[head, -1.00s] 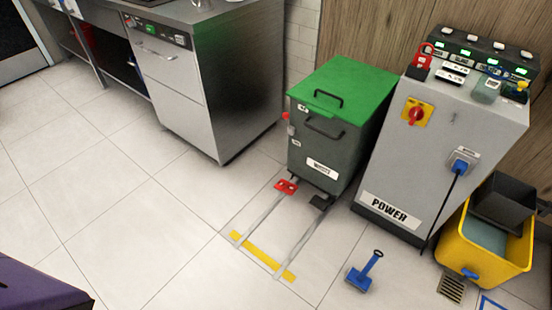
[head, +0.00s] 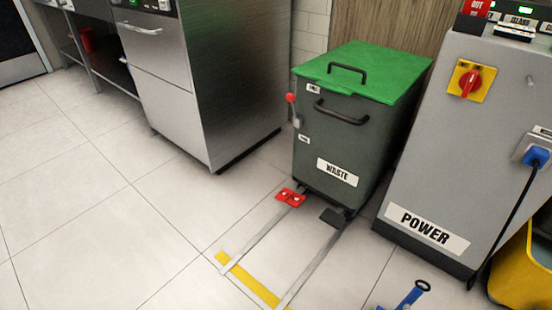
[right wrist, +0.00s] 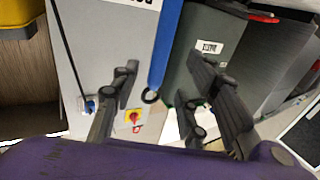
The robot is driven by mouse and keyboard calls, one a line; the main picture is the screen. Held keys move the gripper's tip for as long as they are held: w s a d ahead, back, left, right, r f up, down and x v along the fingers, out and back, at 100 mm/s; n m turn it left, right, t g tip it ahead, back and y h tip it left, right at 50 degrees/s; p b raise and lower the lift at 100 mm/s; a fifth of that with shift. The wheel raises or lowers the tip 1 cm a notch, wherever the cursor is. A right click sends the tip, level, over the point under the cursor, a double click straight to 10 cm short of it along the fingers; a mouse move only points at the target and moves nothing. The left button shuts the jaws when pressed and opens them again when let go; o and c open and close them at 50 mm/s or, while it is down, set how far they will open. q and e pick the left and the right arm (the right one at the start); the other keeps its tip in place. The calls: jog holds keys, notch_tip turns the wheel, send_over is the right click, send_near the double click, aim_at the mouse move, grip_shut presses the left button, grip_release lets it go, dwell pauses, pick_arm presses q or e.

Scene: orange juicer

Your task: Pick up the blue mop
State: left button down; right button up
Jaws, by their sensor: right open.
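The blue mop (head: 410,296) stands at the bottom edge of the head view, right of centre, with its lower part cut off. In the right wrist view its blue handle (right wrist: 166,40) comes down from the top edge and ends in a dark ring. My right gripper (right wrist: 165,75) is open. My left gripper is not in view.
A grey waste bin (head: 330,155) with a green lid stands behind floor rails with a yellow strip (head: 250,285). The grey power cabinet (head: 450,140) stands right, its black cable hanging down. A yellow bucket (head: 525,270) is at the right edge. The tiled floor (head: 100,220) at left is clear.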

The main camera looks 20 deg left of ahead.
aim_at(415, 299)
jog(key=w+b, duration=0.1)
jog(key=w, duration=0.1)
jog(key=w+b, duration=0.1)
jog(key=w, duration=0.1)
jog(key=w+a+b, duration=0.1)
jog(key=w, duration=0.2)
jog(key=shift+a+r, duration=0.1)
jog(key=shift+r, duration=0.25)
jog(key=shift+c, duration=0.5)
grip_shut()
